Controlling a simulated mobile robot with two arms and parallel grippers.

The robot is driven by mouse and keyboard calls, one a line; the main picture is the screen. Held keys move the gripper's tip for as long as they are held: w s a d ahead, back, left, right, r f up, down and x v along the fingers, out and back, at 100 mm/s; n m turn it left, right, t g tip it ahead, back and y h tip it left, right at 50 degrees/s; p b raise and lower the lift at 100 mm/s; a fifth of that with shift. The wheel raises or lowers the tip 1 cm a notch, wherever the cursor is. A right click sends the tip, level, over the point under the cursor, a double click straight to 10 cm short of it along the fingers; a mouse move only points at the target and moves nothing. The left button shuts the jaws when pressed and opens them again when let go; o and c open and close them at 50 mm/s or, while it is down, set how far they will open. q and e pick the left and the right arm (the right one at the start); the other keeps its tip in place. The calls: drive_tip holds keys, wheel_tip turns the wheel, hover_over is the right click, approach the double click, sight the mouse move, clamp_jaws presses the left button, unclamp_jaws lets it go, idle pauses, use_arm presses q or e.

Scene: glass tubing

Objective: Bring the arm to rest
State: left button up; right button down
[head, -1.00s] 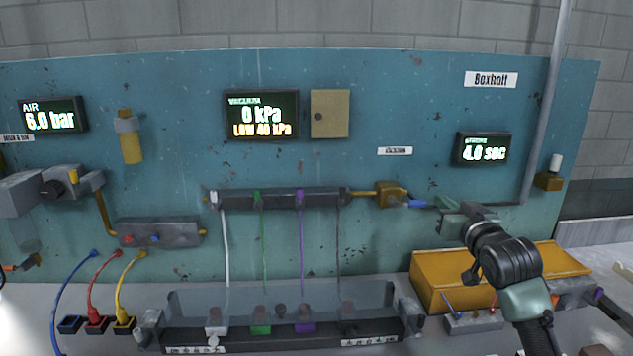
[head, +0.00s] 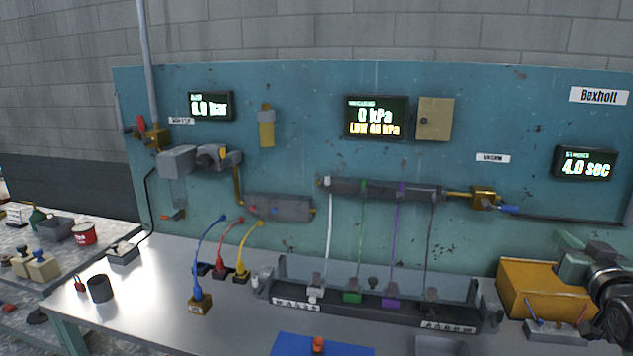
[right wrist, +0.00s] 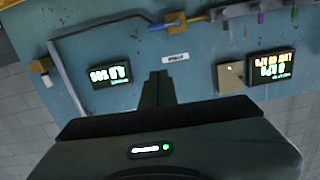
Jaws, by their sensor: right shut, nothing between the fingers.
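My right gripper (head: 566,240) is at the right of the head view, in front of the teal board (head: 300,130) and over the orange box (head: 522,285). Its fingers are together with nothing between them. In the right wrist view the closed fingers (right wrist: 158,76) point at the board, which appears upside down. The blue tube end (head: 510,210) at the brass fitting (head: 483,199) is apart from my fingers. My left gripper is in neither view.
The board carries a manifold (head: 385,188) with several coloured tubes running down to a dark rack (head: 370,308). A blue mat (head: 322,346) lies at the front. A blue-cabled plug (head: 200,303) and a dark cup (head: 99,289) stand on the left. Bare bench lies between them.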

drive_tip(key=s+a+f+n+g+y, duration=0.15)
drive_tip(key=s+a+f, duration=0.3)
drive_tip(key=f, duration=0.45)
drive_tip(key=s+a+f+n+g, duration=0.1)
drive_tip(key=s+a+f+g, duration=0.25)
drive_tip(key=a+f, duration=0.4)
drive_tip(key=s+a+f+n+g+y, duration=0.15)
drive_tip(key=s+a+f, duration=0.3)
drive_tip(key=f, duration=0.65)
drive_tip(key=s+a+f+g, duration=0.2)
drive_tip(key=s+a+f, duration=0.15)
drive_tip(key=s, duration=0.45)
drive_tip(key=s+a+f+n+g+y, duration=0.1)
drive_tip(key=s+a+f+g, duration=0.25)
drive_tip(key=s, duration=0.45)
drive_tip(key=s+a+f+g, duration=0.2)
drive_tip(key=s+a, duration=0.3)
drive_tip(key=s, duration=0.3)
wheel_tip(320, 180, down, 28)
drive_tip(key=s, duration=0.1)
drive_tip(key=s+d+f+g, duration=0.1)
drive_tip(key=s+f, duration=0.6)
drive_tip(key=s, duration=0.1)
drive_tip(key=s+d+f+g, duration=0.1)
drive_tip(key=s+d+f, duration=0.1)
drive_tip(key=s+f, duration=0.5)
drive_tip(key=shift+s+d+f+n, duration=0.3)
drive_tip(key=shift+s+f, duration=0.1)
drive_tip(key=shift+s, duration=0.3)
